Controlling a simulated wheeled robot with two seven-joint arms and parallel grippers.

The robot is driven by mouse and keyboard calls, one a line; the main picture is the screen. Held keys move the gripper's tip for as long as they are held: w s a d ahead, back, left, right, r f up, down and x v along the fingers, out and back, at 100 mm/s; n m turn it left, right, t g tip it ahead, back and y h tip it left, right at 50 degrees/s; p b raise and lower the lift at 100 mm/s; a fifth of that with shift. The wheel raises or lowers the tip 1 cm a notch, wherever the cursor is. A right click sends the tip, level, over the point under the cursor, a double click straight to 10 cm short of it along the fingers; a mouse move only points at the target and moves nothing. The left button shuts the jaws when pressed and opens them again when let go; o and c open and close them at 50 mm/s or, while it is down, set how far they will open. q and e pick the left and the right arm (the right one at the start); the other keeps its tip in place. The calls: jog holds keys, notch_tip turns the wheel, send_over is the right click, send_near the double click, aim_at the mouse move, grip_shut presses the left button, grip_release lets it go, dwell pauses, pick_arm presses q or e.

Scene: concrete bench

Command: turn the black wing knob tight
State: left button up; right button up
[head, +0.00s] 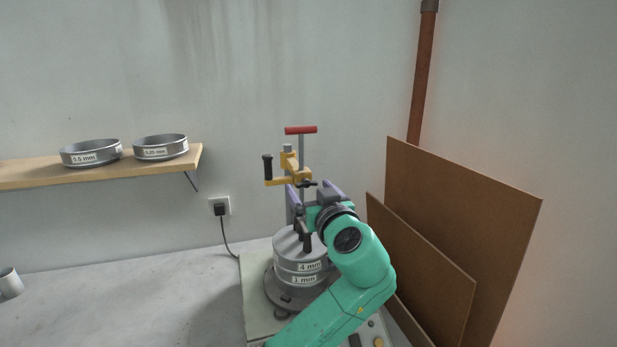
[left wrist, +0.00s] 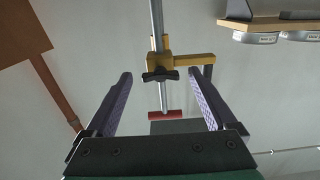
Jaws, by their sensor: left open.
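The black wing knob (head: 307,183) sits on a yellow clamp (head: 290,168) on an upright grey rod with a red crossbar (head: 300,130) on top. In the left wrist view, which is turned over, the knob (left wrist: 160,75) shows whole, its wings lying roughly level across the picture. My left gripper (head: 312,191) is open and empty, just in front of the knob and slightly below it in the head view. In the left wrist view its purple fingers (left wrist: 159,82) stand either side of the knob, with clear gaps. Contact is not visible. My right gripper is out of view.
A black-handled lever (head: 267,168) sticks out left of the clamp. Labelled sieves (head: 300,268) are stacked below my gripper, partly hidden by my arm. Brown boards (head: 460,220) lean at the right. A wooden shelf (head: 30,173) holds two sieves. The bench at left is mostly clear.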

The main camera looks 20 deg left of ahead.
pick_arm(q)
jog(key=shift+w+a+r, duration=0.1)
jog(key=shift+w+a, duration=0.15)
jog(key=shift+w, duration=0.1)
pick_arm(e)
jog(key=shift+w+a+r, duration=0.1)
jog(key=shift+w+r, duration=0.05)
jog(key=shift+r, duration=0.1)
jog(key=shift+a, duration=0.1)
